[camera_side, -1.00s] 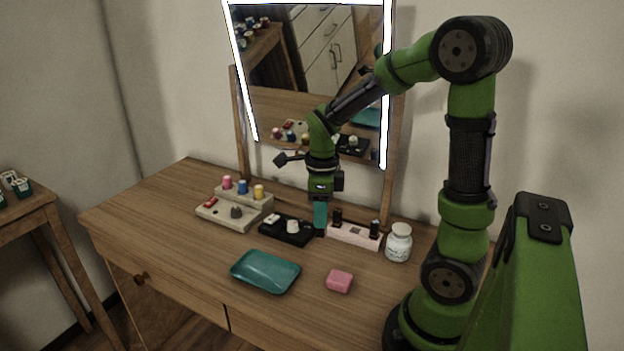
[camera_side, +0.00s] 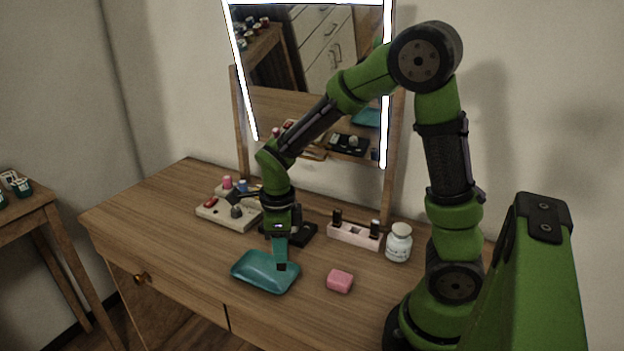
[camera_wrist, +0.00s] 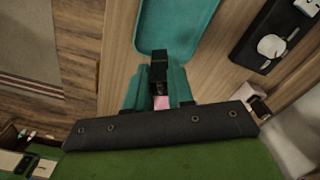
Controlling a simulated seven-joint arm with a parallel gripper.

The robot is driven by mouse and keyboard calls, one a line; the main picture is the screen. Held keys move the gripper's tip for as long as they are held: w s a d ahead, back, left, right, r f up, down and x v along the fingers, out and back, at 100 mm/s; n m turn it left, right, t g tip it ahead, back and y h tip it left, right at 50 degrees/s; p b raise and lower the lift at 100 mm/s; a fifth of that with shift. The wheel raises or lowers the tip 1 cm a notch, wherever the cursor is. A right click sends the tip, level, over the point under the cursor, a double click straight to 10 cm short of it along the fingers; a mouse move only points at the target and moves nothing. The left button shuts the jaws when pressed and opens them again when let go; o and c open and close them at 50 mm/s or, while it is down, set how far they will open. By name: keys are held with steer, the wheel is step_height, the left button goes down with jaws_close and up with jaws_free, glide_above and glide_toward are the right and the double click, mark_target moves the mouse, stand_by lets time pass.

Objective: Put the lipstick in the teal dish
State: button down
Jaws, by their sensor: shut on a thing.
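The lipstick, a dark block-like tube (camera_side: 282,267), hangs below the teal fingers of my gripper (camera_side: 280,258). My gripper is shut on it, and in the wrist view the lipstick (camera_wrist: 160,72) sits between the two fingers (camera_wrist: 158,84). The teal dish (camera_side: 252,277) is a shallow rounded rectangle on the desk. In the side view the lipstick is in front of the dish's right part; I cannot tell whether it touches. In the wrist view the dish (camera_wrist: 178,22) lies just beyond the lipstick.
A pink soap-like block (camera_side: 340,281) lies right of the dish. A pink holder (camera_side: 352,233) with dark tubes and a white jar (camera_side: 398,243) stand behind. A black tray (camera_side: 303,234) and a beige organizer (camera_side: 215,213) stand behind the dish. Bare desk lies left.

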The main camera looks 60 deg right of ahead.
steer(key=w, duration=0.5)
steer(key=w+f, duration=0.1)
steer(key=w, duration=0.2)
steer(key=shift+w+d+f, duration=0.1)
steer(key=shift+w+d, duration=0.1)
steer(key=shift+w, duration=0.15)
steer(key=shift+f, duration=1.55)
steer(key=shift+f, duration=0.1)
steer(key=c, duration=1)
jaws_free()
